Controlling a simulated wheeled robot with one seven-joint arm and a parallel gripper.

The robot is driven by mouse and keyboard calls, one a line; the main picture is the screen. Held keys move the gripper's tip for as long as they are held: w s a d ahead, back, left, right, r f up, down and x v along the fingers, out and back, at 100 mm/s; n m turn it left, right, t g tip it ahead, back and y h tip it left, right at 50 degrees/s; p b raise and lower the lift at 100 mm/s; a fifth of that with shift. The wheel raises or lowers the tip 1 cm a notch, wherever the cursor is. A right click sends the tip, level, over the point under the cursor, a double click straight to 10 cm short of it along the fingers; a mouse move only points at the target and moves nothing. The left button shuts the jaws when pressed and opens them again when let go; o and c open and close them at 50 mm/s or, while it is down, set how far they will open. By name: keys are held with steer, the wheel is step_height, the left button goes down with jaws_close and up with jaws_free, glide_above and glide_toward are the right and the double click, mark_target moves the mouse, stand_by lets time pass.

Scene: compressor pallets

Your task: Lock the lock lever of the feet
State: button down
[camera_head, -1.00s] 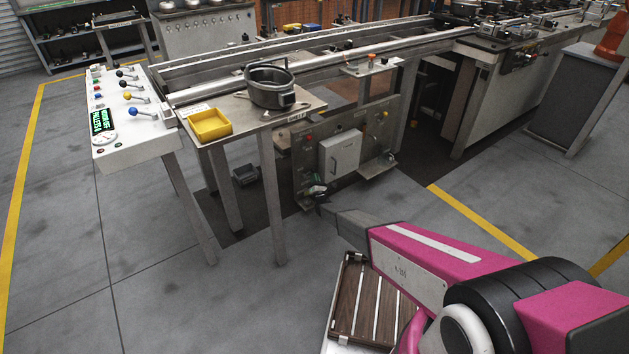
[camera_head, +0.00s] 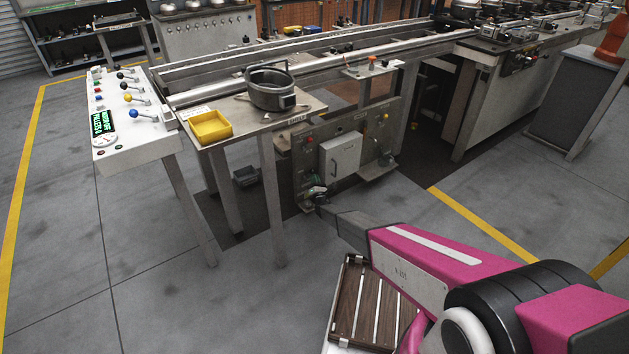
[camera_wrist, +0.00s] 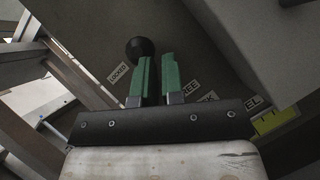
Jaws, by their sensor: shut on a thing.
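The lock lever shows in the wrist view as a black ball knob (camera_wrist: 138,48), just past the tips of my green fingers. The knob is close to the "LOCKED" label (camera_wrist: 118,72). A label ending in "REE" (camera_wrist: 188,88) lies on the other side of the fingers. My gripper (camera_wrist: 157,62) is shut on the lever; its shaft is mostly hidden between the fingers. In the head view my gripper (camera_head: 316,193) is at the lower left corner of the grey panel (camera_head: 345,150) under the conveyor, where the lever is too small to make out.
A table leg (camera_head: 272,200) stands just left of my gripper. A grey box (camera_head: 340,155) juts from the panel above right. A yellow bin (camera_head: 210,126) and a dark pot (camera_head: 270,88) sit on the table above. Open floor lies in front.

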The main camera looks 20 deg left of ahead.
steer(key=shift+w+d+r+m+t+h, duration=0.3)
steer(key=shift+w+r, duration=0.35)
steer(key=shift+r, duration=0.15)
steer(key=shift+s+a+f, duration=0.15)
steer(key=shift+s+f, duration=0.05)
steer(key=shift+s+a+r, duration=0.1)
steer(key=shift+s+a, duration=0.1)
steer(key=shift+s, duration=0.1)
stand_by(0.9)
